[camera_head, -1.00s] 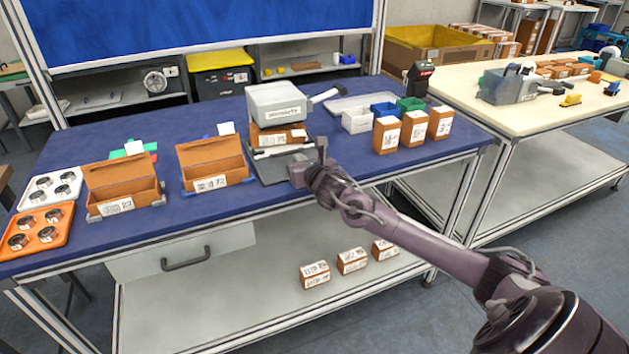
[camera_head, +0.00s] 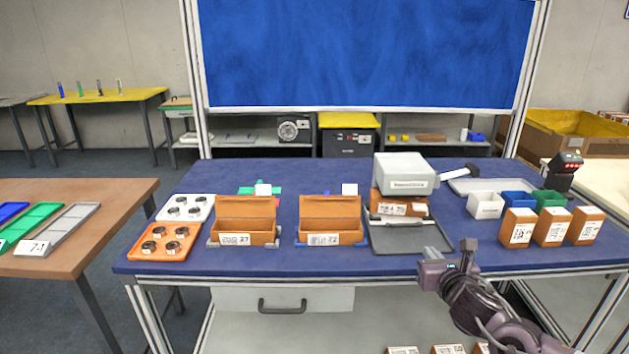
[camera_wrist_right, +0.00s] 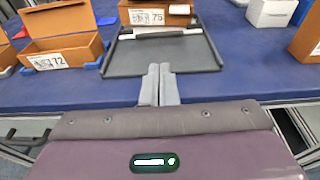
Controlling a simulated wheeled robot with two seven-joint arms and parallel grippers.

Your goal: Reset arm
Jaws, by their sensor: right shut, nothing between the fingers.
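My left gripper is not in view.
Two open brown boxes, left (camera_head: 246,217) and right (camera_head: 330,216), stand left of the tray. Several small brown boxes and coloured bins stand at the right. A black scanner (camera_head: 565,171) stands at the back right. An orange tray (camera_head: 165,243) lies at the far left.

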